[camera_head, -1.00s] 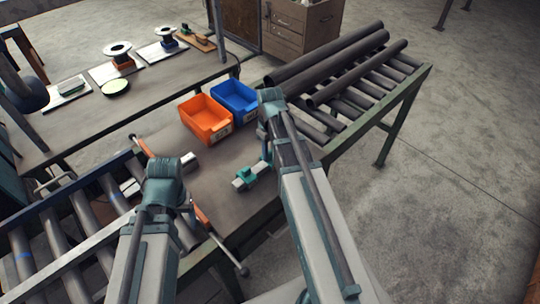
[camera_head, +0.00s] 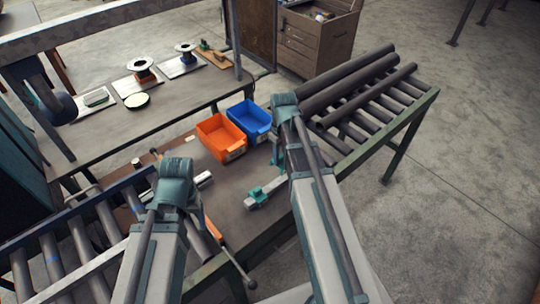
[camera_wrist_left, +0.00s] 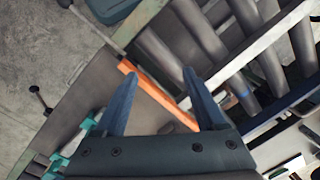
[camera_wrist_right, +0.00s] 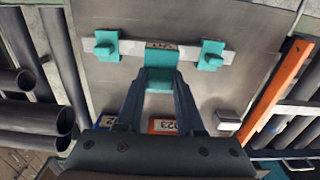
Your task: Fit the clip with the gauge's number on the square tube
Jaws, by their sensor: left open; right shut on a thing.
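The square tube (camera_wrist_right: 185,52) is a pale bar over the grey table, with one teal block (camera_wrist_right: 106,44) near its left end and another (camera_wrist_right: 211,55) near its right end in the right wrist view. A small marked plate shows at its middle; I cannot read it. My right gripper (camera_wrist_right: 158,88) is shut on a teal clip (camera_wrist_right: 160,76) beside the tube's middle; whether they touch I cannot tell. The tube also shows in the head view (camera_head: 254,203). My left gripper (camera_wrist_left: 160,73) is open and empty above an orange bar, away from the tube. I cannot identify the gauge.
An orange bin (camera_head: 221,137) and a blue bin (camera_head: 248,121) stand behind the tube. Dark pipes (camera_head: 365,85) lie on the right roller rack. Another roller conveyor (camera_head: 75,235) is at left. An orange bar (camera_wrist_right: 275,92) lies to the tube's right in the right wrist view.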

